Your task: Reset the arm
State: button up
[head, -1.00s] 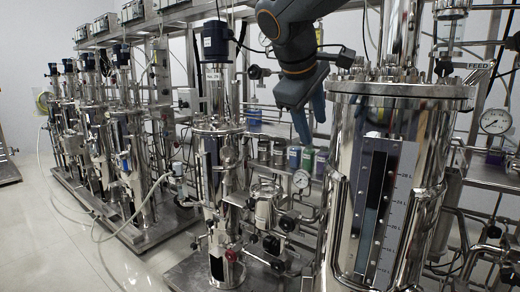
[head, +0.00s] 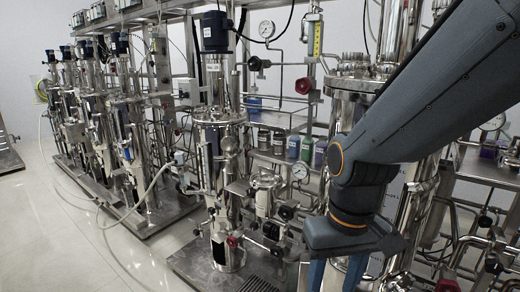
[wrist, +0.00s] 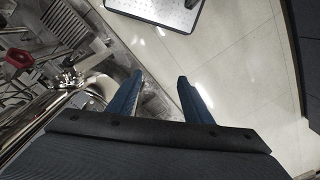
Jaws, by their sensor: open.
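My gripper (wrist: 158,82) shows in the wrist view with its two blue fingers apart and nothing between them. It points down over the pale tiled floor (wrist: 235,60). In the head view my arm comes in from the upper right, and the gripper hangs at the lower middle right, in front of the large steel vessel (head: 345,110). The fingertips are cut off by the bottom edge of the head view.
Slim steel reactor columns (head: 222,150) stand on a skid plate (head: 195,262) left of my arm. Several bottles (head: 293,147) stand on a shelf behind. Polished metal (wrist: 50,108) lies close left of the fingers in the wrist view. Open floor (head: 60,235) lies at left.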

jog(key=d+r+m+p, duration=0.1)
jog(key=d+r+p, duration=0.4)
jog(key=p, duration=0.5)
jog(key=shift+s+d+r+m, duration=0.2)
jog(key=shift+d+r+m, duration=0.1)
jog(key=shift+d, duration=0.3)
